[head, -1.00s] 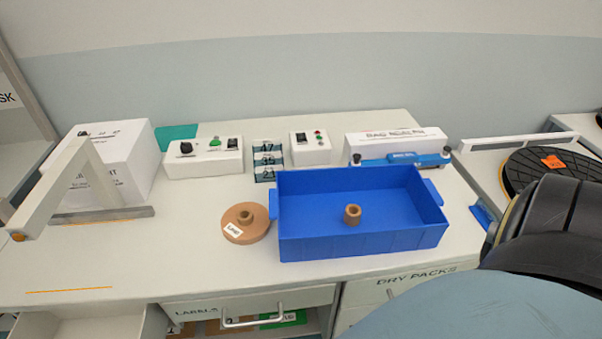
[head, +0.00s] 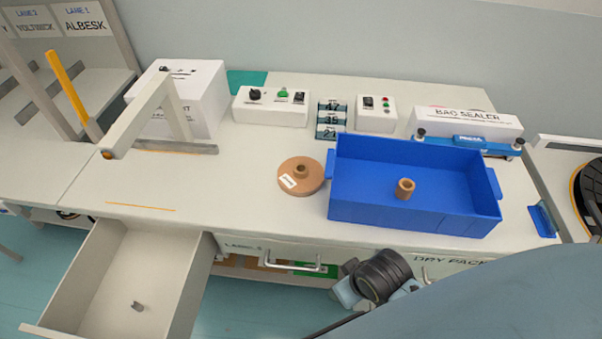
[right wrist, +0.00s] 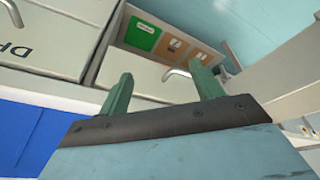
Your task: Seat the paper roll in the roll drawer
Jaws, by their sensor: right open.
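A flat tan roll (head: 301,176) with a raised hub and a small white label lies on the counter, left of the blue bin. A small brown hollow core (head: 405,188) stands inside the blue bin (head: 412,214). An open, pale drawer (head: 181,290) sticks out below the counter at the lower left, with a small grey piece (head: 137,306) on its floor. Its label is not visible. My left gripper is out of view.
A closed labels drawer with a metal handle (head: 292,266) lies right of the open drawer. A white angled arm (head: 140,115) stands at the counter's left. Control boxes (head: 271,105), number blocks (head: 330,121) and the bag sealer (head: 465,127) line the back.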

